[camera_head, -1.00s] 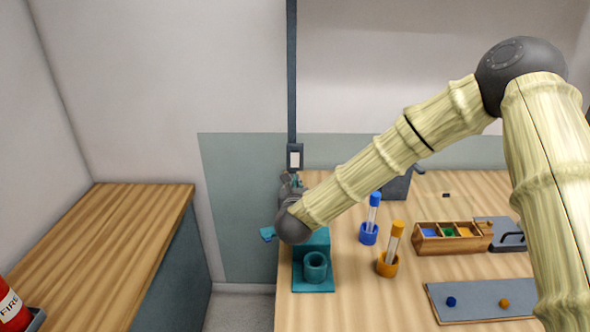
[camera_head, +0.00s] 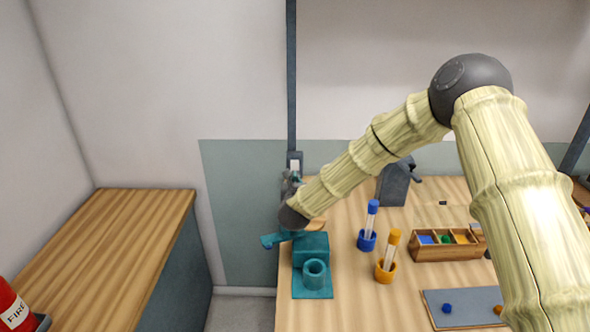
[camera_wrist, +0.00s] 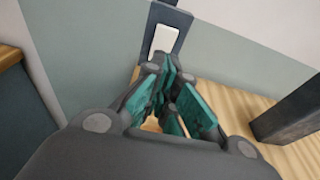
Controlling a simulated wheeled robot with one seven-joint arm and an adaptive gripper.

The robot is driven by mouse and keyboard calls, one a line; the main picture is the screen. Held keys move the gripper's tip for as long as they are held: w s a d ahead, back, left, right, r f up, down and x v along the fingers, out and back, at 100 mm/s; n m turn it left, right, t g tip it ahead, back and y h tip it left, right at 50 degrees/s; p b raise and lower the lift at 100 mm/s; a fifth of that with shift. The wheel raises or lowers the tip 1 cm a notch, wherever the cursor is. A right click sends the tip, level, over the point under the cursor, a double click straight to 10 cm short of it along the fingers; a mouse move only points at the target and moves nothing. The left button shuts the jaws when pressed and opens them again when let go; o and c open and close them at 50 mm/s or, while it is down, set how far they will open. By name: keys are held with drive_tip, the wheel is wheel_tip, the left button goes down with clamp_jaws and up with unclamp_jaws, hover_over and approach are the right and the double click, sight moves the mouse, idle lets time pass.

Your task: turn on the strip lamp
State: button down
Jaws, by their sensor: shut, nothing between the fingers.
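A wall switch (camera_head: 295,164) with a white rocker in a dark frame sits at the foot of a dark vertical strip on the wall. In the wrist view the white rocker (camera_wrist: 165,40) shows at the top, its face plain. My gripper (camera_wrist: 163,66) is shut and empty, its teal fingertips just below the rocker in the picture. I cannot tell whether they touch it. In the head view my gripper (camera_head: 294,178) is partly hidden behind my wrist, close to the wall under the switch. I cannot make out a lamp.
Under my wrist stands a teal device (camera_head: 312,282) on the wooden table. To its right are a blue-capped tube (camera_head: 372,219), an orange-capped tube (camera_head: 391,249), a divided wooden box (camera_head: 447,252) and a grey tray (camera_head: 462,310). A dark grey stand (camera_head: 394,185) is near the wall.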

drive_tip(key=shift+w+r+p, duration=0.15)
drive_tip(key=shift+w+p, duration=0.7)
drive_tip(key=shift+w, duration=1.45)
drive_tip(key=shift+w, duration=0.1)
drive_tip(key=shift+w+d+r+g+b, duration=0.2)
drive_tip(key=shift+w+g+b, duration=0.1)
drive_tip(key=shift+g, duration=0.1)
drive_tip(key=shift+a, duration=0.2)
drive_tip(key=shift+s, duration=0.1)
drive_tip(key=shift+s+f, duration=0.1)
drive_tip(key=shift+s, duration=0.2)
drive_tip(key=b, duration=0.5)
approach(295, 169)
drive_tip(key=r+v, duration=0.1)
drive_tip(key=v, duration=0.6)
drive_tip(key=shift+w+r, duration=0.2)
drive_tip(key=shift+r, duration=0.1)
drive_tip(key=shift+d+r+p, duration=0.1)
drive_tip(key=shift+r+p, duration=0.05)
drive_tip(key=shift+p, duration=0.2)
